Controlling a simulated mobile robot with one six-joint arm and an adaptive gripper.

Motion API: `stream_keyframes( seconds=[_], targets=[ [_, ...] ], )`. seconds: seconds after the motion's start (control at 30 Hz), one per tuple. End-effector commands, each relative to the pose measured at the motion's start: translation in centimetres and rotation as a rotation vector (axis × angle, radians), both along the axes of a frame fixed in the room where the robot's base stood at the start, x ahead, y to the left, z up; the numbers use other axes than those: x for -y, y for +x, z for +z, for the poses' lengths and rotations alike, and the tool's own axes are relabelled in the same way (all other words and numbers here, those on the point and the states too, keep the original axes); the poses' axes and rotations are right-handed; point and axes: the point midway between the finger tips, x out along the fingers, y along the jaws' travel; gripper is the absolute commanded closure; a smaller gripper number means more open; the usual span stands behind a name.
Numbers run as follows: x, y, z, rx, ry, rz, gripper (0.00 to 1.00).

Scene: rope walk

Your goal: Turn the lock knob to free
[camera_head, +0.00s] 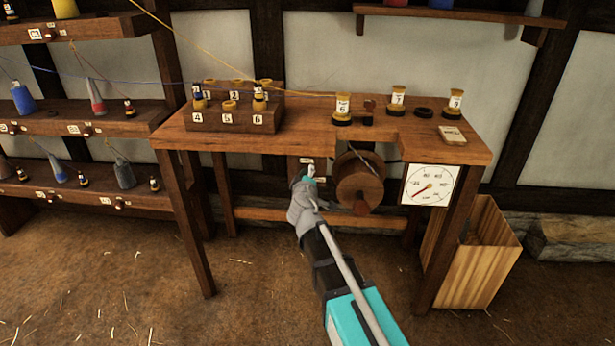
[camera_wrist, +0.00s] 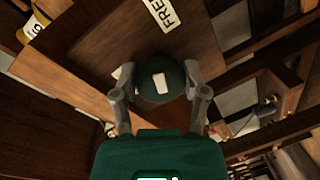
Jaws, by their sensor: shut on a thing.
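The lock knob (camera_wrist: 158,82) is a dark green round knob with a white mark on its face, in the middle of the wrist view. A white label reading FREE (camera_wrist: 165,12) is on the wooden board above it in that view. Another white label (camera_wrist: 123,74), partly hidden, sits by the left finger. My gripper (camera_wrist: 160,97) has one finger on each side of the knob and is shut on it. In the head view my gripper (camera_head: 303,183) is under the table front, left of the wooden reel, and mostly hides the knob.
The wooden table (camera_head: 300,138) bears a numbered spool block (camera_head: 235,127) and several spools. The reel (camera_head: 360,183) and a dial gauge (camera_head: 430,186) are right of my gripper. A wooden bin (camera_head: 480,260) stands at the right. Yellow and blue threads cross above the table.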

Motion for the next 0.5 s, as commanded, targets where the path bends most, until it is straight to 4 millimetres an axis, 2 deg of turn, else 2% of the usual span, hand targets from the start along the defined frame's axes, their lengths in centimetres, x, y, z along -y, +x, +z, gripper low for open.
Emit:
stream_keyframes(
  seconds=[0.1,0.13,0.3,0.5],
  targets=[
    [0.04,0.01,-0.03,-0.001,0.002,-0.001,0.90],
    [0.03,0.00,-0.02,-0.001,0.002,-0.001,0.38],
    [0.01,0.00,-0.02,-0.001,0.001,-0.001,0.07],
    [-0.01,0.00,0.00,0.000,0.000,0.000,0.07]
  ],
)
